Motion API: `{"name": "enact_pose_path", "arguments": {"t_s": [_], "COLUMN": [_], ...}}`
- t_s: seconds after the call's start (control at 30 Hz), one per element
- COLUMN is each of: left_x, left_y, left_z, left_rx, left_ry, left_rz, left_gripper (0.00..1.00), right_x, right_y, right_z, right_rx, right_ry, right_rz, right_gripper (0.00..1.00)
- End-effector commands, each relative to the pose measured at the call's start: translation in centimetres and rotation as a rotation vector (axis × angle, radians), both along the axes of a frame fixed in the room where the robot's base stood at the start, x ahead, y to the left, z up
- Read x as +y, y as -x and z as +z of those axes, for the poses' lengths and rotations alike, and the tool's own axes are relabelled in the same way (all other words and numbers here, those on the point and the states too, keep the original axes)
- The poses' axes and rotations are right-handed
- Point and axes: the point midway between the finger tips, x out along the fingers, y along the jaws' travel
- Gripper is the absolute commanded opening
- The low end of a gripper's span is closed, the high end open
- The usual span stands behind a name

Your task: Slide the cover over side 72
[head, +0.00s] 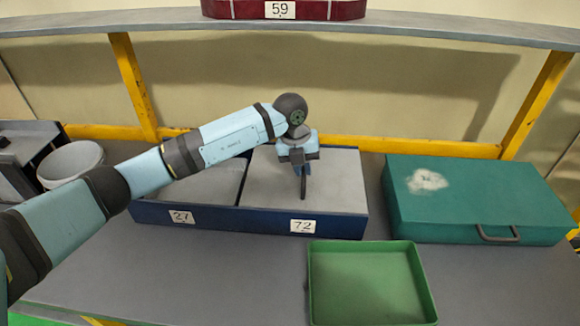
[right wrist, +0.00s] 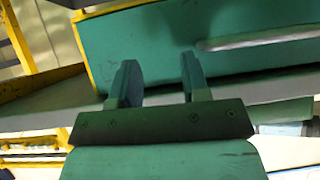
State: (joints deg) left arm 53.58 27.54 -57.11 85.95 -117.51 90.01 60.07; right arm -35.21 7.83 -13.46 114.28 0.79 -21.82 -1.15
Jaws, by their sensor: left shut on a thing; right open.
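A blue box (head: 340,226) stands on the table, with two sides labelled 72 at the right and what looks like 27 at the left. A flat grey cover (head: 340,180) lies over side 72. The left side shows a grey surface (head: 205,188), partly hidden by my left arm. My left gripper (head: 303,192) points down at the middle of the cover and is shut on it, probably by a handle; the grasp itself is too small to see. My right gripper (right wrist: 158,82) is open and empty in the right wrist view, outside the head view.
A teal case (head: 475,195) with a handle stands right of the box; it also shows in the right wrist view (right wrist: 140,40). An empty green tray (head: 368,285) lies in front. A white bucket (head: 70,163) is at left. A red box labelled 59 (head: 340,10) sits on the shelf.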

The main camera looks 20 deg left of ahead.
Motion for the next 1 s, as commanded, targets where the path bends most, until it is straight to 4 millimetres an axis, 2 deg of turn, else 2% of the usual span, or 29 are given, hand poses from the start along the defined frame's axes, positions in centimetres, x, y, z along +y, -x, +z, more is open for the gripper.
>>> {"name": "enact_pose_path", "arguments": {"t_s": [0.37, 0.4, 0.5, 0.8, 0.87, 1.0], "left_x": [-0.3, -0.3, -0.2, -0.1, 0.0, 0.3], "left_y": [-0.1, -0.1, -0.1, -0.1, -0.1, 0.0], "left_z": [0.0, 0.0, 0.0, 0.2, 0.7, 2.8], "left_rx": [-0.002, -0.002, -0.002, -0.002, -0.003, -0.005], "left_ry": [0.001, 0.001, 0.001, 0.001, 0.000, 0.001], "left_rz": [0.000, 0.000, 0.000, 0.000, 0.001, -0.001], "left_gripper": [0.00, 0.20, 0.39, 0.39, 0.39, 0.39], "right_x": [-0.2, -0.2, -0.1, 0.0, 0.0, 0.0], "right_y": [-0.1, -0.1, -0.1, 0.0, 0.0, 0.0], "right_z": [0.1, 0.1, 0.1, 0.0, 0.0, -0.3], "right_rx": [-0.003, -0.003, -0.003, -0.003, -0.003, 0.000], "right_ry": [0.003, 0.002, 0.002, 0.001, 0.001, 0.000], "right_rz": [-0.001, -0.001, -0.001, 0.002, 0.002, 0.002], "right_gripper": [0.43, 0.43, 0.43, 0.43, 0.43, 0.43]}}
